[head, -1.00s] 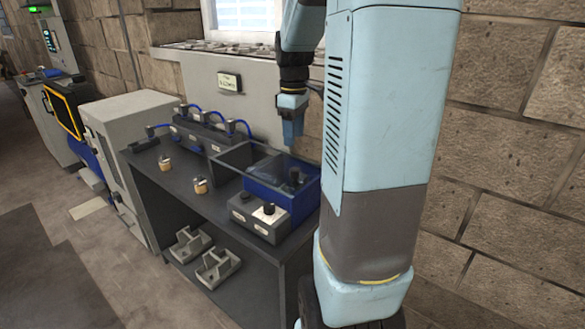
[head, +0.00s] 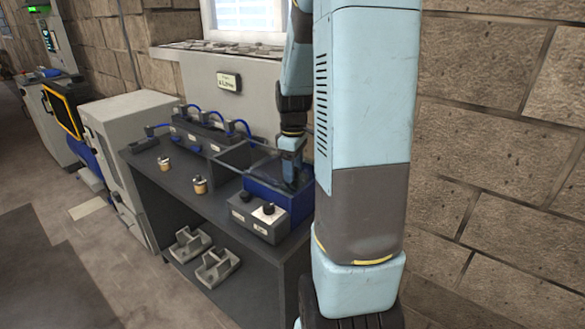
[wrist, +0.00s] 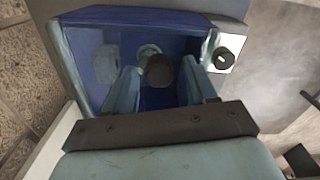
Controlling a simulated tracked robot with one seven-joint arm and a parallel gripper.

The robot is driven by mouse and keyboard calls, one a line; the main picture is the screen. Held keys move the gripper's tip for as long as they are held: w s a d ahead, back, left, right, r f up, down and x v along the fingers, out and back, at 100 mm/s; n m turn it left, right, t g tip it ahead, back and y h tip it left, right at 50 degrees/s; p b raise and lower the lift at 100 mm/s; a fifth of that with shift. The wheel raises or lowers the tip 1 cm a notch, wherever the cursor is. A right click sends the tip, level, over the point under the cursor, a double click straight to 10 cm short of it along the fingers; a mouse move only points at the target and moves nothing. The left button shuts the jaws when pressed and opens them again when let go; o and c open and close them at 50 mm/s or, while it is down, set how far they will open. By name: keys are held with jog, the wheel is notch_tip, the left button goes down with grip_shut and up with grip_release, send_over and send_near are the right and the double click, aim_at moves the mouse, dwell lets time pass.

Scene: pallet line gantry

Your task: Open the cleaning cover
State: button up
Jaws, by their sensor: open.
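A blue box (head: 297,207) stands at the right end of the dark bench, with a clear cover (head: 262,173) over its top. The cover looks closed. My gripper (head: 291,180) points down over the box. In the wrist view a dark round knob (wrist: 159,71) on the cover sits between the two fingers of my gripper (wrist: 161,75). The fingers are open, one on each side of the knob; I cannot tell whether they touch it. In the head view my gripper mostly hides the knob.
A grey control box (head: 244,212) with black knobs stands in front of the blue box. An open grey frame (head: 232,158) adjoins it on the left. Two small jars (head: 200,185) and a hose manifold (head: 205,138) are farther left. A stone wall rises behind.

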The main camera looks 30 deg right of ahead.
grip_shut()
dwell(0.4)
